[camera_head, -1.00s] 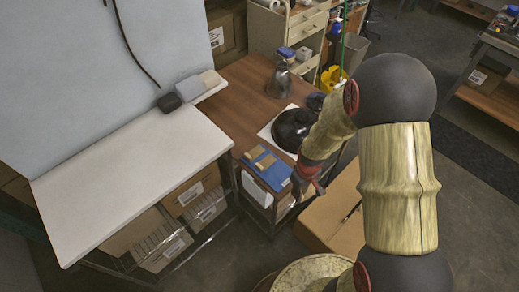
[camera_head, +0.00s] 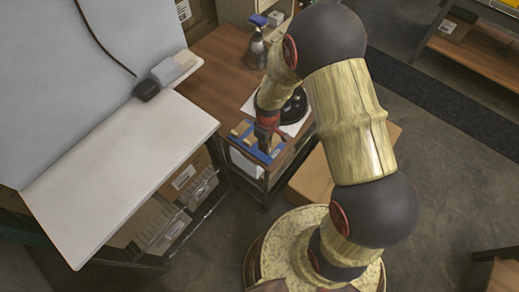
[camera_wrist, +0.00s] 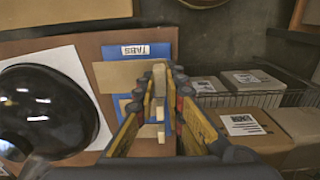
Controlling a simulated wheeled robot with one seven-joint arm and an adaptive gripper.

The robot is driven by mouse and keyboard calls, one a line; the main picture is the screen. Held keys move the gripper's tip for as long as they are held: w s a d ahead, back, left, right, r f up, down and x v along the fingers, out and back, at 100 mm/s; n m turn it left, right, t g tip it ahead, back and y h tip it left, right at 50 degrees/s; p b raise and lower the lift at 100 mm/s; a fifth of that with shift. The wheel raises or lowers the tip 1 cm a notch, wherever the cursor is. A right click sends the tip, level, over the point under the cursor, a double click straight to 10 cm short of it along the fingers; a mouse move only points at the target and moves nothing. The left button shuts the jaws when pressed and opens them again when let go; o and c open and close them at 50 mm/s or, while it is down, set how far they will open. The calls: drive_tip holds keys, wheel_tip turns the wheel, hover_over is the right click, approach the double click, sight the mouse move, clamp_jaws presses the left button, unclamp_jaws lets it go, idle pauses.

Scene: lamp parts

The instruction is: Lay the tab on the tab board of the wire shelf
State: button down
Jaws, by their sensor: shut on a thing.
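The blue tab board (camera_head: 275,152) lies on the near end of a brown wooden top. My gripper (camera_head: 265,144) is over the board. In the wrist view my gripper (camera_wrist: 160,80) is shut on a narrow pale tab (camera_wrist: 160,88) between its fingertips. I cannot tell whether the held tab touches the board.
A black domed thing (camera_wrist: 45,110) sits on a white sheet left of the board; a metal bell-shaped thing (camera_head: 256,52) stands behind. A white table (camera_head: 120,165) is at left. Wire baskets with boxes (camera_wrist: 245,82) are at right in the wrist view. A cardboard box (camera_head: 312,180) stands beside the wooden top.

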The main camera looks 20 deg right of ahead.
hover_over(260, 153)
wheel_tip(260, 153, down, 4)
drive_tip(key=shift+s+f, duration=0.1)
drive_tip(key=shift+f+b, duration=0.6)
drive_tip(key=shift+f, duration=1.05)
drive_tip(key=c, duration=1.9)
unclamp_jaws()
drive_tip(key=shift+f, duration=0.1)
